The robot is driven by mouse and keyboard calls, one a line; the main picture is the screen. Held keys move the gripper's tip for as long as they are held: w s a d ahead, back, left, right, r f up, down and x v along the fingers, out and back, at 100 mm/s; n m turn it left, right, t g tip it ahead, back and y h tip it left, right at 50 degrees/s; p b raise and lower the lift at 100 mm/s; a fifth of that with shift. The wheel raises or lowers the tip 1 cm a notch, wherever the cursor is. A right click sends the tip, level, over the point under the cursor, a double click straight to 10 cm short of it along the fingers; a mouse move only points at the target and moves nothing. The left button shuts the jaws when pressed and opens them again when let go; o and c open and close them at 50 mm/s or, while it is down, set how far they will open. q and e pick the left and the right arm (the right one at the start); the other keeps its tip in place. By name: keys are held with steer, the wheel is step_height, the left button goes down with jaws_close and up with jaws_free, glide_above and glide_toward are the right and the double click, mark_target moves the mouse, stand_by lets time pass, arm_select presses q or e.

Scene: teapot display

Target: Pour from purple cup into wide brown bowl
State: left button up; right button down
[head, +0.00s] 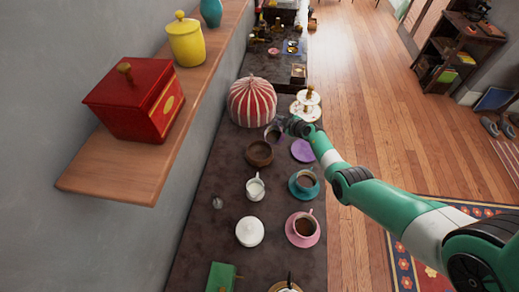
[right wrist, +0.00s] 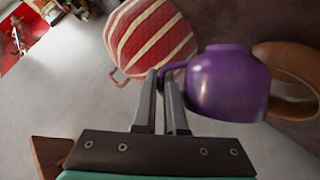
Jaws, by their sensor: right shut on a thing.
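My right gripper (head: 282,126) is shut on the handle of the purple cup (head: 272,134). In the right wrist view the purple cup (right wrist: 225,85) hangs just beyond the two fingertips (right wrist: 172,78). The wide brown bowl (head: 259,153) stands on the dark counter, just nearer the head camera than the cup. Its rim also shows behind the cup in the right wrist view (right wrist: 293,62). I cannot tell how far the cup is tilted, and no stream of liquid is visible. My left gripper is out of view.
A red-and-white striped cosy (head: 252,101) stands close behind the cup. A purple saucer (head: 303,151) lies empty at right. A white pitcher (head: 255,188), teal cup (head: 306,181), pink cup (head: 304,227) and white lidded pot (head: 250,232) stand nearer. A wooden shelf (head: 150,160) overhangs the left.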

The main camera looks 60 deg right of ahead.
mark_target(271, 126)
steer(key=shift+w+a+r+n+p, duration=0.25)
steer(key=shift+a+n+p, duration=0.1)
steer(key=shift+n+p, duration=0.1)
steer(key=shift+w+a+f+n+g+h, duration=0.1)
steer(key=shift+w+a+n+g+h, duration=0.05)
steer(key=shift+a+n+g+h, duration=0.3)
stand_by(0.8)
steer(key=p, duration=0.3)
steer(key=shift+w+a+r+n+h+p, duration=0.2)
steer(key=shift+w+r+n+h+p, duration=0.05)
steer(key=shift+r+n+p, duration=0.1)
steer(key=shift+w+a+r+p, duration=0.1)
steer(key=shift+a+r+p, duration=0.1)
steer(key=shift+p, duration=0.2)
steer(key=shift+w+a+r+n+g+h, duration=0.2)
steer(key=shift+a+n+h, duration=0.1)
steer(key=shift+n, duration=0.1)
steer(key=shift+w+a+r+n+g+h, duration=0.1)
steer(key=shift+a+r+n+g+h, duration=0.05)
steer(key=shift+a+n+h, duration=0.2)
stand_by(0.7)
